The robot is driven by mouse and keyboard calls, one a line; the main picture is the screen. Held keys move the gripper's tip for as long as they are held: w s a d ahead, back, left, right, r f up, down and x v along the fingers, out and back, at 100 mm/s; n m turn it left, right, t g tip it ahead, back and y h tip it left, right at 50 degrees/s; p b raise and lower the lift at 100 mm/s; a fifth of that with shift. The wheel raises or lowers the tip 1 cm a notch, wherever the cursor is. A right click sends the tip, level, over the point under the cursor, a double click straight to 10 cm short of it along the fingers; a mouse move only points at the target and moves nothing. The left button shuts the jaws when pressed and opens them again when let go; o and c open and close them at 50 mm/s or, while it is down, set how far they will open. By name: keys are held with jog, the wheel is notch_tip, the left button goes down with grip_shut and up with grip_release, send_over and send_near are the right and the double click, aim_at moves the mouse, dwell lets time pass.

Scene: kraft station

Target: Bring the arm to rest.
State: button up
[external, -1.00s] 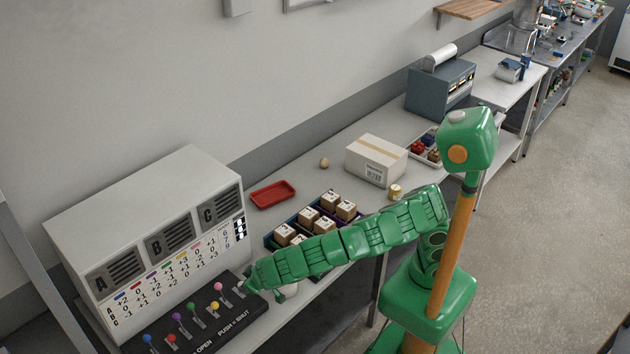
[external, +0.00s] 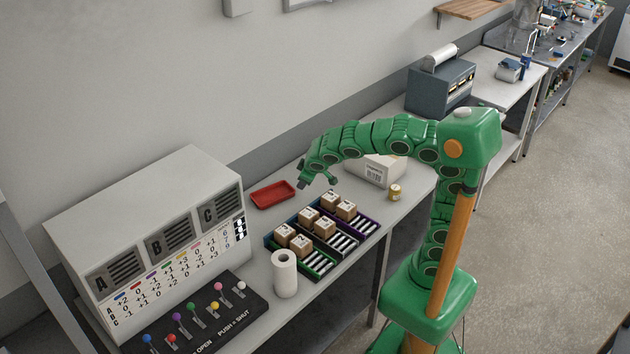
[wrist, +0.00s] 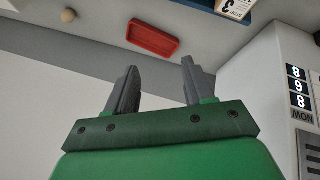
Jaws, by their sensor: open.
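My green arm (external: 377,137) is raised in an arch over the bench in the external view, its far end bent downward.
Racks (external: 334,257) with several small boxes stand below my gripper. A white roll (external: 285,274), a lever panel (external: 205,315) and a grey cabinet (external: 150,235) stand at the left. An oven-like machine (external: 440,85) stands further back.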

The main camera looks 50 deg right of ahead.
jog(key=s+d+f+n+g, duration=0.1)
jog(key=s+d+f+g, duration=0.15)
jog(key=s+d, duration=1.05)
jog(key=s+d+f+m+g+y, duration=0.1)
jog(key=s+d+f+m+g, duration=0.1)
jog(key=s, duration=0.7)
jog(key=s+d+f+m+g+y, duration=0.1)
jog(key=s+d+f+m+g, duration=0.1)
jog(key=s, duration=0.7)
jog(key=shift+s+f+m+g, duration=0.25)
jog(key=shift+f+m+g, duration=0.2)
jog(key=shift+m+g, duration=0.25)
jog(key=shift+w+a, duration=0.1)
